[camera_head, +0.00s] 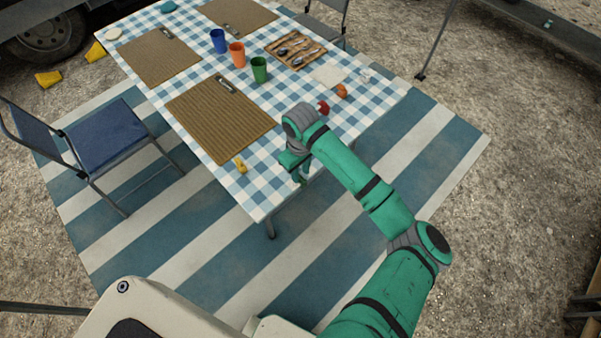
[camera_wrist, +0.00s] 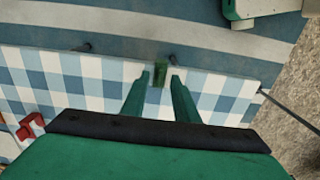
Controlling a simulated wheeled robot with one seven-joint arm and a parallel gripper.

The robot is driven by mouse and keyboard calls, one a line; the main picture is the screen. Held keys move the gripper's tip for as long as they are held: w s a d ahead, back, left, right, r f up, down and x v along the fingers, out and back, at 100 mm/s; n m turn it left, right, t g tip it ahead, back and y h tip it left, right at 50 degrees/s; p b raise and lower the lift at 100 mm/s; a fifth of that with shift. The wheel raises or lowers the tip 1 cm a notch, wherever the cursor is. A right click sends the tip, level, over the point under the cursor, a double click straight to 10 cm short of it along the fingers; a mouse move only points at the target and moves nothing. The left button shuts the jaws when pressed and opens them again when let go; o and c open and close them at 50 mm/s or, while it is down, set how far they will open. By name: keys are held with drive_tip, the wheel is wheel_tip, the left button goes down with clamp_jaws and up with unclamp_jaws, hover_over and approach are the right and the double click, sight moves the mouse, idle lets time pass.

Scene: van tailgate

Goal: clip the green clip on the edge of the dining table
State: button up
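The dining table (camera_head: 206,144) has a blue and white checked cloth. It also shows in the wrist view (camera_wrist: 225,101). A small green clip (camera_wrist: 160,74) is at the table's edge in the wrist view, upright between my fingertips. My gripper (camera_wrist: 160,80) is open, with one finger on each side of the clip and small gaps visible between them. In the head view my gripper (camera_head: 297,174) is at the table's near edge; its green colour makes the clip hard to pick out there.
A yellow clip (camera_head: 240,165) is near the edge to the left. A red clip (camera_head: 323,108) and an orange one (camera_head: 341,91) lie to the right. Placemats, cups (camera_head: 259,69) and a cutlery tray (camera_head: 295,50) are farther back. A blue chair (camera_head: 105,135) stands left.

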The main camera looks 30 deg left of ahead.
wheel_tip(320, 180, up, 10)
drive_tip(key=shift+f, duration=0.25)
